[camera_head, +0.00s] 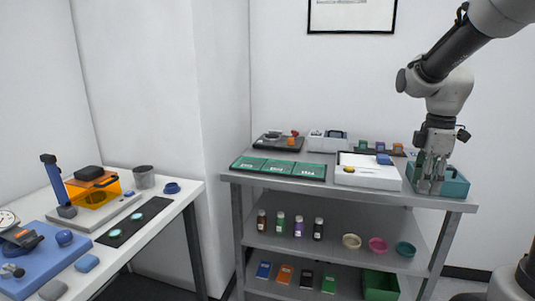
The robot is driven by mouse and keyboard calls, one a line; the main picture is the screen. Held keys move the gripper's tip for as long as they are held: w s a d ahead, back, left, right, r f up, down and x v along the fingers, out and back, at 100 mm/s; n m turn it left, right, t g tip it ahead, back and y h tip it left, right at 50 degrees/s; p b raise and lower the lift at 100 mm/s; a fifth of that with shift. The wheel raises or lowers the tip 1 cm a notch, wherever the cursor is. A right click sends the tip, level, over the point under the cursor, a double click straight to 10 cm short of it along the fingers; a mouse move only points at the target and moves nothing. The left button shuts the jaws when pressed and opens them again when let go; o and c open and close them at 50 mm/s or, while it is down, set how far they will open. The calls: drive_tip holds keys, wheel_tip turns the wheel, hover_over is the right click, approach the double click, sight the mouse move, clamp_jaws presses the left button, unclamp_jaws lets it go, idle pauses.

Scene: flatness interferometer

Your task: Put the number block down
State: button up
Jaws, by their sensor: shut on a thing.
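My gripper (430,184) points straight down at the right end of the grey shelf's top. Its fingers are in front of or inside a teal open bin (457,186); I cannot tell how deep they reach. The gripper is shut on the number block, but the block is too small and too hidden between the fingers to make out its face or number.
Left of the bin is a white box (370,178) with a small blue block (384,159) on it. Green mats (279,168) lie further left. Small coloured blocks stand behind on the grey shelf (335,193). A side table (160,233) holds instruments.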

drive_tip(key=shift+s, duration=0.3)
drive_tip(key=shift+w+m, duration=0.3)
drive_tip(key=shift+m, duration=0.2)
drive_tip(key=shift+w+m, duration=0.4)
drive_tip(key=shift+m, duration=0.7)
drive_tip(key=w+a+f+m, duration=0.2)
drive_tip(key=w+f+m, duration=0.3)
drive_tip(key=w+m, duration=0.15)
drive_tip(key=w+a+f+m, duration=0.3)
drive_tip(key=w+f+m, duration=0.1)
drive_tip(key=w+m, duration=0.25)
drive_tip(key=s+a+f, duration=0.2)
drive_tip(key=f, duration=0.5)
drive_tip(key=s+a+f+n, duration=0.1)
drive_tip(key=s+a+f, duration=0.1)
drive_tip(key=f, duration=0.6)
drive_tip(key=shift+s+a+f, duration=0.25)
drive_tip(key=shift+a+f, duration=0.05)
drive_tip(key=shift+a, duration=0.4)
